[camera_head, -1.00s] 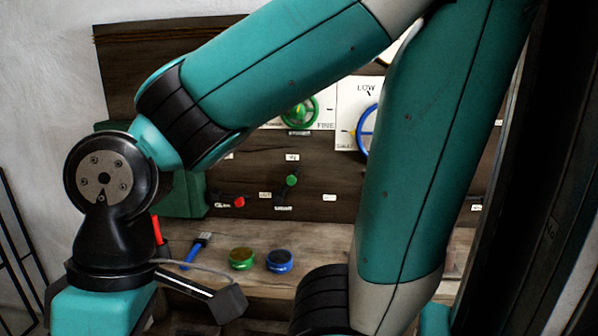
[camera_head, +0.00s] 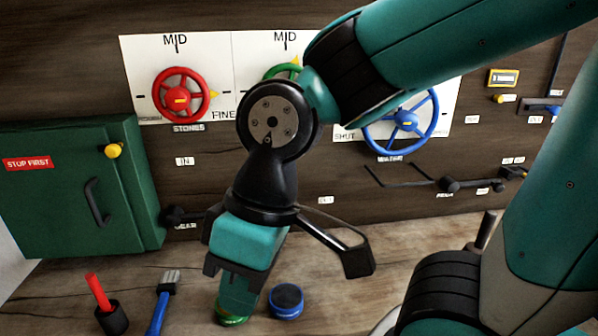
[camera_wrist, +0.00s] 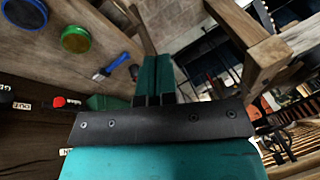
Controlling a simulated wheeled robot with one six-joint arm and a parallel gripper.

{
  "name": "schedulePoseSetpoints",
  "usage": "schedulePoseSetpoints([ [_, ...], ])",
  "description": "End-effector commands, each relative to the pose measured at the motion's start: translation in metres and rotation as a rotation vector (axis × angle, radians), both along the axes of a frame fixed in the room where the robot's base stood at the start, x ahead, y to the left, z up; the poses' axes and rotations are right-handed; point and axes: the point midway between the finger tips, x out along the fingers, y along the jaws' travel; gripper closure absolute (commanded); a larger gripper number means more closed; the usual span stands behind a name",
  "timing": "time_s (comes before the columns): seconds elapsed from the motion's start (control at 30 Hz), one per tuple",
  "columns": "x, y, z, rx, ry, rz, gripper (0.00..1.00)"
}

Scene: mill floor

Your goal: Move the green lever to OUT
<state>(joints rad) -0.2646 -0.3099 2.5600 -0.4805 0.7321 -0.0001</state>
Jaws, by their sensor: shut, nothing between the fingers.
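The green lever does not show in the head view; my arm and gripper cover the middle of the panel where it could be. In the wrist view I cannot make out a green lever knob either. An IN label (camera_head: 184,161) and an OUT label (camera_head: 325,200) show on the panel. A red knob (camera_wrist: 59,102) beside an OUT label (camera_wrist: 22,105) shows at the left of the wrist view. My gripper (camera_head: 238,300) is shut and empty, pointing down in front of the panel. Its closed fingers also show in the wrist view (camera_wrist: 157,62).
A green cabinet (camera_head: 60,200) stands at left. Red (camera_head: 180,97) and blue (camera_head: 405,120) handwheels are on the panel. On the bench are a blue-handled brush (camera_head: 160,305), a red-handled thing in a black cup (camera_head: 110,318), a green tin (camera_head: 230,320) and a blue tin (camera_head: 286,300).

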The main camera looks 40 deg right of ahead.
Motion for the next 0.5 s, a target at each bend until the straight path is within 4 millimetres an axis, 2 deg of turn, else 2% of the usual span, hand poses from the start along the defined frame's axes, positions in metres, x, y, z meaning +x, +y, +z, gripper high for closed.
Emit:
schedulePoseSetpoints([
  [0.37,0.0,0.0,0.0,0.0,0.0,0.0,1.0],
  [0.43,0.005,-0.001,0.001,-0.01,-0.002,-0.014,1.0],
  [0.5,0.023,-0.007,0.001,-0.043,-0.008,-0.065,1.0],
])
